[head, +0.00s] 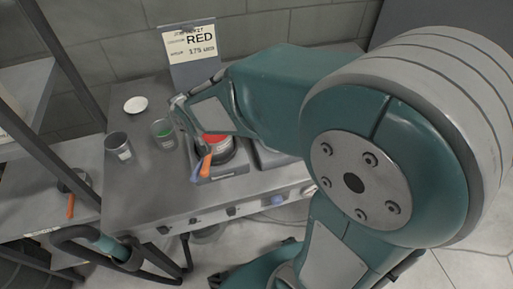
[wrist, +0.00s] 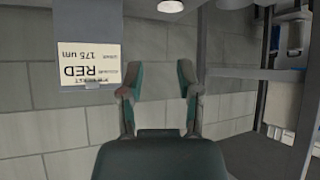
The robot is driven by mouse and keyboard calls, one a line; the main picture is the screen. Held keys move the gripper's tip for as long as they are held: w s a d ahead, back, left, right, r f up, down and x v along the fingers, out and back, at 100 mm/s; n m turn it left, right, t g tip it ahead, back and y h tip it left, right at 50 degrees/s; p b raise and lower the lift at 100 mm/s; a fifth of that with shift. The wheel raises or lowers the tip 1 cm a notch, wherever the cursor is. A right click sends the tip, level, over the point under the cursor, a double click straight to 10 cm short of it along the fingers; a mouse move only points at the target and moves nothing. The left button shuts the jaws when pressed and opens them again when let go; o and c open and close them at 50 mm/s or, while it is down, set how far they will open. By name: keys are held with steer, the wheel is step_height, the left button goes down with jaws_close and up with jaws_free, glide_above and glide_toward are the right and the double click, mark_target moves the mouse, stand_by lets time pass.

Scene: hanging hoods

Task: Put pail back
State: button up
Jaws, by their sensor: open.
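A pail-like container with red contents (head: 217,143) sits on a dark square base on the bench, partly hidden by my arm. An orange handle (head: 206,164) and a blue one lie against its front. A grey metal pail (head: 118,147) stands upright at the bench's left, and a cup with green contents (head: 164,134) stands beside it. I cannot tell which is the task's pail. My gripper (head: 184,108) is above the bench, behind and left of the red container. In the wrist view my gripper (wrist: 158,82) is open, with nothing between its fingers.
A sign reading RED, 175 um (head: 190,42) stands at the bench's back; it shows upside down in the wrist view (wrist: 90,65). A white dish (head: 136,104) lies at back left. A side shelf (head: 40,200) holds an orange-handled item. The front left bench top is clear.

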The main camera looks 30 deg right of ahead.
steer(key=s+d+r+m+g, duration=0.1)
steer(key=s+d+r, duration=0.1)
steer(key=s, duration=0.5)
steer(key=s+d+r+m+g+h, duration=0.1)
steer(key=s+d+r+g, duration=0.1)
steer(key=s+d, duration=0.3)
steer(key=s+d+r+m+g+h, duration=0.1)
steer(key=s+d+r, duration=0.1)
steer(key=s, duration=0.9)
steer(key=shift+d+r, duration=0.15)
steer(key=shift+d, duration=0.6)
